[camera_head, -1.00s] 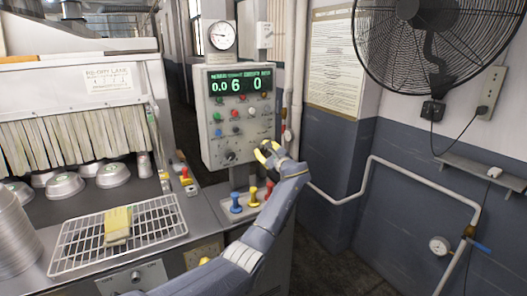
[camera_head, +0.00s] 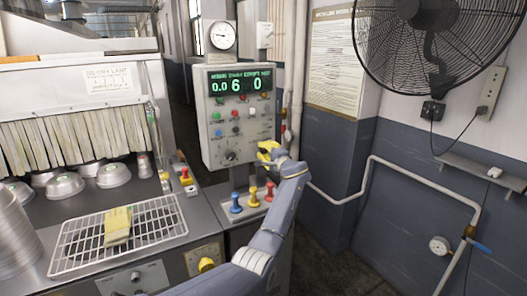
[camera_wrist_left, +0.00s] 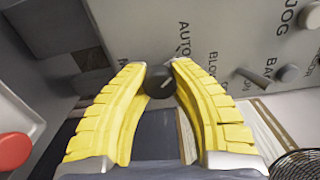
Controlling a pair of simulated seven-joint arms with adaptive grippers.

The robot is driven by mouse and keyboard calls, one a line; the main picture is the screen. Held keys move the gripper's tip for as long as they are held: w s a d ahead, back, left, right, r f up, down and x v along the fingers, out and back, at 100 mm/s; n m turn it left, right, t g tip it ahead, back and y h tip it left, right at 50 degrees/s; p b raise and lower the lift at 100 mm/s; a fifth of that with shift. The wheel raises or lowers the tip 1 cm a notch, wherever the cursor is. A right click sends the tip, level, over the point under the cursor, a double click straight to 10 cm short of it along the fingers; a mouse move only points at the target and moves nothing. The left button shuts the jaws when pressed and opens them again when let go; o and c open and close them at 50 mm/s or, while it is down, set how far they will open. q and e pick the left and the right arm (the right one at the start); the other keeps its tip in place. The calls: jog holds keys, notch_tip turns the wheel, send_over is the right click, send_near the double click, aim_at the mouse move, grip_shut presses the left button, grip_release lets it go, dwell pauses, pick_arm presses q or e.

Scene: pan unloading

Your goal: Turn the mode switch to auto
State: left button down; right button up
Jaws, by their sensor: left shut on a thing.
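The mode switch is a dark round knob (camera_wrist_left: 159,82) on the grey control panel (camera_wrist_left: 225,30), with the word AUTO printed close to it. A pale pointer line shows on its face, slanting up to the right in the left wrist view. My left gripper (camera_wrist_left: 158,78) has yellow ridged fingers, one on each side of the knob, and is shut on it. In the head view the left gripper (camera_head: 268,152) is at the lower right of the control panel (camera_head: 213,153), and its fingers hide the knob. My right gripper is not in view.
Blue, yellow and red levers (camera_head: 253,196) stand below the panel, close to my left forearm. A wire rack (camera_head: 70,258) with a yellow cloth (camera_head: 117,226) lies at left. A dark dial (camera_head: 230,155) and several buttons share the panel. A grey pipe (camera_head: 420,179) runs along the right wall.

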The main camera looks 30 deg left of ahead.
pick_arm(q)
jog(key=shift+w+d+n, duration=0.1)
jog(key=shift+n, duration=0.5)
jog(key=c, duration=1)
grip_release()
jog(key=v, duration=1.2)
